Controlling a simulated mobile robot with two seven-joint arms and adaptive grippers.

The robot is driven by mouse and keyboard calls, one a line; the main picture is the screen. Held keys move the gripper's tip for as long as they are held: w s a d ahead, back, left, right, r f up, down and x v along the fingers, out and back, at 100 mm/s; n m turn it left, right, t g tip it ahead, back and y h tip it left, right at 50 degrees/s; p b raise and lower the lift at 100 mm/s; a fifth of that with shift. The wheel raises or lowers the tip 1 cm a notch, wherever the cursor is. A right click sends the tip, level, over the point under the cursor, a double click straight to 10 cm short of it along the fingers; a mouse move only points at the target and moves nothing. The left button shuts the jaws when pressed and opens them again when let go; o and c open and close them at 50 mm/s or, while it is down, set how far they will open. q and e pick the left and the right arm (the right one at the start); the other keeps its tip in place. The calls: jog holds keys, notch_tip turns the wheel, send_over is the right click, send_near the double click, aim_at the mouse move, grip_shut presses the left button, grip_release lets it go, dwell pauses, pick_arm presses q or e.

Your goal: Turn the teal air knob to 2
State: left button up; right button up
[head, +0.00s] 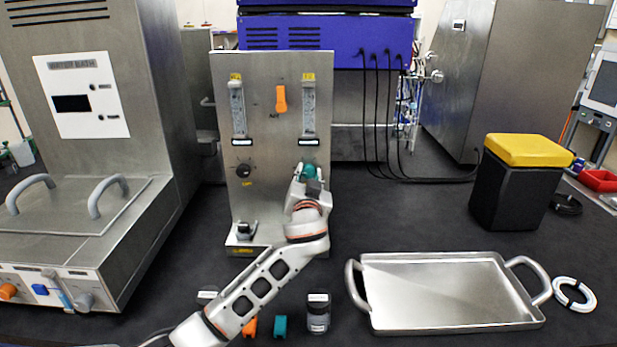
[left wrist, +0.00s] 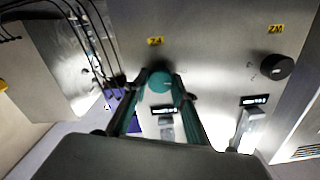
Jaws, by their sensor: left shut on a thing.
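The teal air knob (head: 309,171) is on the right side of the upright metal panel (head: 272,210), below the right flow tube (head: 308,105). My left gripper (head: 308,178) reaches up to it from below and is shut on it. In the left wrist view the round teal knob (left wrist: 158,83) sits between the two fingers of my left gripper (left wrist: 160,88). The knob's pointer and any scale marks are too small or hidden to read. A black knob (head: 243,170) is on the panel's left side; it also shows in the left wrist view (left wrist: 277,67). My right gripper is not in view.
An orange handle (head: 281,99) is high on the panel between the tubes. A metal tray (head: 450,290) lies at right, near a black box with a yellow lid (head: 522,150). A water bath (head: 75,220) stands at left.

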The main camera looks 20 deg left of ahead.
pick_arm(q)
jog(key=shift+m, duration=1.7)
jog(key=shift+m+p, duration=0.4)
jog(key=shift+m, duration=1.4)
jog(key=m, duration=0.3)
jog(key=shift+f+m, duration=0.1)
jog(key=shift+m, duration=0.2)
jog(key=m, duration=1)
jog(key=shift+m, duration=0.7)
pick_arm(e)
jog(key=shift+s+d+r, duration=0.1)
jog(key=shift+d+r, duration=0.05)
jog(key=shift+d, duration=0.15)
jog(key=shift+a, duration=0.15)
